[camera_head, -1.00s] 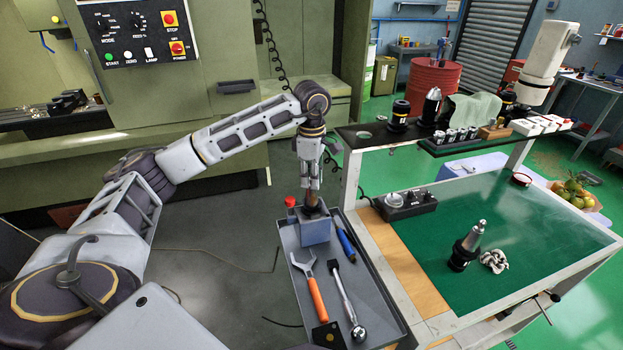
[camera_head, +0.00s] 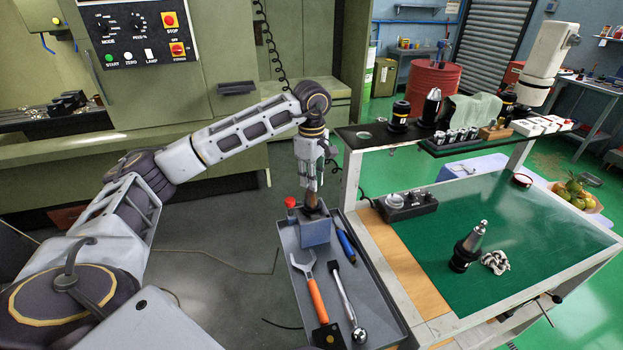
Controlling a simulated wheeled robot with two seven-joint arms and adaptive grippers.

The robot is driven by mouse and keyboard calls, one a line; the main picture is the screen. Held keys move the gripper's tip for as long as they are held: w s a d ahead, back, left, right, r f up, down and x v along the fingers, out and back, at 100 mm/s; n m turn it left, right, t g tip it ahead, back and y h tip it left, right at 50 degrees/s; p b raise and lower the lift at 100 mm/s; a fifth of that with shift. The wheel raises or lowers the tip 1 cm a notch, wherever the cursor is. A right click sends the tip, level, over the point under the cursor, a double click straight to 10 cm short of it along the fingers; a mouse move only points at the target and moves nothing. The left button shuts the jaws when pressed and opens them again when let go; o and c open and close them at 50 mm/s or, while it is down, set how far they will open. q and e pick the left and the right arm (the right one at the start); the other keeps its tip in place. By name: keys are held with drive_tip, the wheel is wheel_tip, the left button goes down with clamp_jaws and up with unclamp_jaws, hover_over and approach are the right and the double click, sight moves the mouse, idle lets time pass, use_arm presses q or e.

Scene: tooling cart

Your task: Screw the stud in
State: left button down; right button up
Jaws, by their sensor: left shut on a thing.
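My left gripper (camera_head: 312,188) points straight down over a blue-grey block-shaped holder (camera_head: 315,234) in the tool tray. A black tool holder (camera_head: 463,252) with a silver cone stands upright on the green mat, with a small stud-like tip (camera_head: 483,224) on top. My left gripper is well to the left of it. My right gripper does not show.
A crumpled rag (camera_head: 495,262) lies beside the tool holder. Most of the green mat (camera_head: 540,225) is clear.

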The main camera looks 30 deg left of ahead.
use_arm(q)
drive_tip(key=shift+m+b, duration=0.45)
drive_tip(key=shift+m, duration=2.15)
drive_tip(key=c, duration=1.3)
unclamp_jaws()
drive_tip(key=shift+n, duration=0.3)
drive_tip(key=shift+n+p, duration=0.4)
drive_tip(key=shift+n, duration=2.4)
drive_tip(key=shift+n+p, duration=0.45)
drive_tip(key=shift+n, duration=2.55)
drive_tip(key=shift+n, duration=0.3)
